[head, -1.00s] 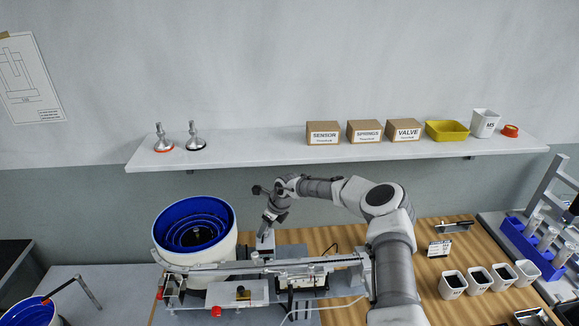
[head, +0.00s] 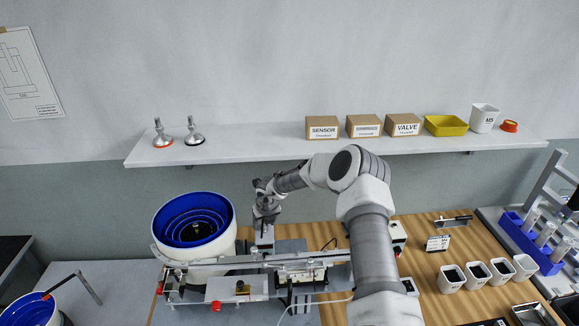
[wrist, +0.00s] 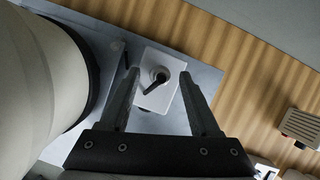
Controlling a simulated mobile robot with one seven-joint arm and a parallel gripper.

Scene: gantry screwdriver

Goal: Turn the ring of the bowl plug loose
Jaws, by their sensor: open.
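A white box (wrist: 150,98) stands on a grey plate, with a round plug (wrist: 161,75) with a grey ring on its top. A short dark piece sticks out from the plug. My gripper (wrist: 158,79) is open, its two fingers on either side of the box top and plug in the wrist view. I cannot tell how far above the plug the fingertips are. In the head view my gripper (head: 264,222) points down over the white box (head: 264,238), right of the blue-lined feeder bowl (head: 160,232). The plug is hidden there.
The bowl's curved wall is close on the left in the wrist view. A rail (head: 215,264) runs in front of the box. A shelf (head: 240,150) with cartons and bins is above. White cups (head: 452,281) stand on the wooden bench at right.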

